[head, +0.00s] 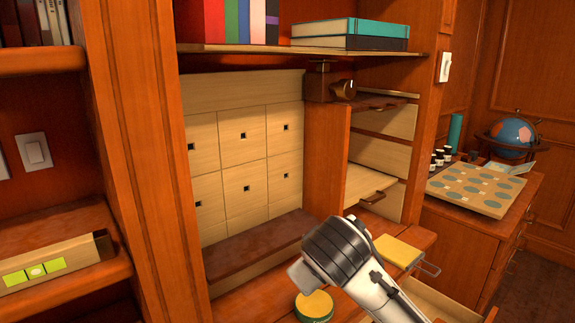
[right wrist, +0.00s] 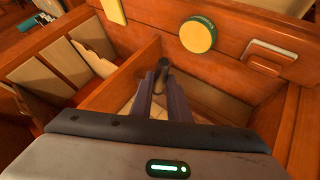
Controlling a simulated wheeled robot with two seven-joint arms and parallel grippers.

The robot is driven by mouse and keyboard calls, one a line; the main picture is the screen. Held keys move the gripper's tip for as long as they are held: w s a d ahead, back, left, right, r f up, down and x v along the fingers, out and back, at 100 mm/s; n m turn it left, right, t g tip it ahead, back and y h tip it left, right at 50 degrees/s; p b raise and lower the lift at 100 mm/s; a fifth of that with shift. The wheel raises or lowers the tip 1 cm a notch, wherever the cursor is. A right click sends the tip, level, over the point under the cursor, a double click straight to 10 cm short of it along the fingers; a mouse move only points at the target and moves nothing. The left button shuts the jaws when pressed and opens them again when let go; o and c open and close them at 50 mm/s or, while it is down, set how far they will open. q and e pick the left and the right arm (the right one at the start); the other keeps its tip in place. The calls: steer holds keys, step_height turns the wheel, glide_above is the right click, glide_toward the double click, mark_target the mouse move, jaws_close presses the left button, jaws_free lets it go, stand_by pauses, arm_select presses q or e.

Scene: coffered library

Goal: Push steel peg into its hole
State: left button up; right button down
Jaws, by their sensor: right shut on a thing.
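My right gripper (head: 300,279) comes in from the lower right in the head view, low in front of the bookcase. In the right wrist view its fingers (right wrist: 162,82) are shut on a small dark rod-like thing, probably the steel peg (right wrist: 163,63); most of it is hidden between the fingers. In the head view I cannot make out the peg. Pale wooden panels (head: 233,165) with several small dark square holes (head: 243,135) stand in the bookcase recess, apart from the gripper. I cannot tell which hole is the peg's. My left gripper is not in view.
A round yellow-topped green tin (head: 314,305) and a yellow block (head: 398,250) lie near the gripper. An open drawer (head: 443,303) is at lower right; open compartment walls (right wrist: 215,95) surround the fingers in the wrist view. A shelf with books (head: 350,28) hangs above.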

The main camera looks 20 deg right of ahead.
steer(key=w+r+n+t+h, duration=0.1)
steer(key=n, duration=0.1)
steer(key=w+r+n+t+h, duration=0.1)
steer(key=r, duration=0.1)
steer(key=w+d+r+n+t+h+p, duration=0.1)
steer(key=n+t+h, duration=0.1)
steer(key=shift+w+d+r+n, duration=0.1)
steer(key=shift+w+r+n, duration=0.1)
steer(key=shift+r+n, duration=0.1)
steer(key=r+n+t, duration=0.2)
steer(key=w+r+n+t+h+p, duration=0.1)
steer(key=r+n+t, duration=0.1)
steer(key=shift+w+r+t, duration=0.15)
steer(key=shift+w+t, duration=0.05)
steer(key=shift+t, duration=0.1)
steer(key=a+r+n+t+h+p, duration=0.1)
steer(key=a+r+n+t, duration=0.2)
steer(key=a+r, duration=0.4)
steer(key=shift+w+r+n+t+h+p, duration=0.25)
steer(key=shift+r+n+t, duration=0.2)
steer(key=shift+r, duration=0.3)
steer(key=shift+h, duration=0.25)
steer(key=shift+s+f, duration=0.1)
